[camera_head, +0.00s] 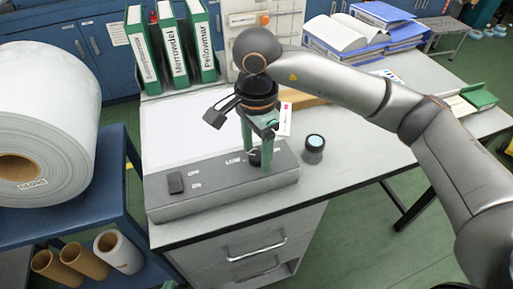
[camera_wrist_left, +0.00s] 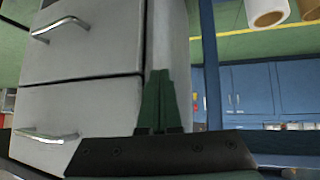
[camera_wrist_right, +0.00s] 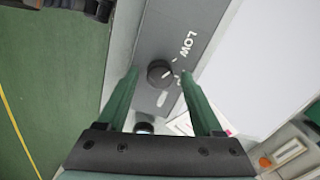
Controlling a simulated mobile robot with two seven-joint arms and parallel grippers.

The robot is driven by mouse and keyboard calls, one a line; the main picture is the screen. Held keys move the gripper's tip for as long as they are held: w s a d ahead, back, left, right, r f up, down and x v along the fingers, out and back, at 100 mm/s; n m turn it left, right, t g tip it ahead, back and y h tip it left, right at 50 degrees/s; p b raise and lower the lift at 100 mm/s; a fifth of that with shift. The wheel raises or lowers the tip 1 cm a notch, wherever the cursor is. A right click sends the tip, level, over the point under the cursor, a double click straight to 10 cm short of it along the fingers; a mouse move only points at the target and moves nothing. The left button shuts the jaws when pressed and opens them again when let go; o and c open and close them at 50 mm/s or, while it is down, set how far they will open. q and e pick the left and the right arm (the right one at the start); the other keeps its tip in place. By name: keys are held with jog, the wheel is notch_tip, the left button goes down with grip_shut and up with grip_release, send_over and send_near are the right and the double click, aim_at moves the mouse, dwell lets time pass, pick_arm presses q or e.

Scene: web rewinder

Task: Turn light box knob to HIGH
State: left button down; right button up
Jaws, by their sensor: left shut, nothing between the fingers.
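The light box (camera_head: 220,192) is a long grey box on the desk. Its small black round knob (camera_wrist_right: 160,73) shows in the right wrist view, with LOW printed beside it and a short white mark near its edge. A second label is mostly hidden behind a finger. In the head view the knob (camera_head: 254,158) is partly hidden by my right gripper (camera_head: 257,148), which points down over it. Its green fingers are open, one on each side of the knob; I cannot tell whether they touch it. My left gripper (camera_wrist_left: 160,102) is shut and empty, in front of the desk drawers.
A black rocker switch (camera_head: 176,182) marked OFF and ON sits on the box's left part. A small dark cylinder with a glassy top (camera_head: 314,146) stands right of the box. Green binders (camera_head: 172,48) stand behind. A large white roll (camera_head: 45,115) is at left.

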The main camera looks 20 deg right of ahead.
grip_shut()
dwell(0.3)
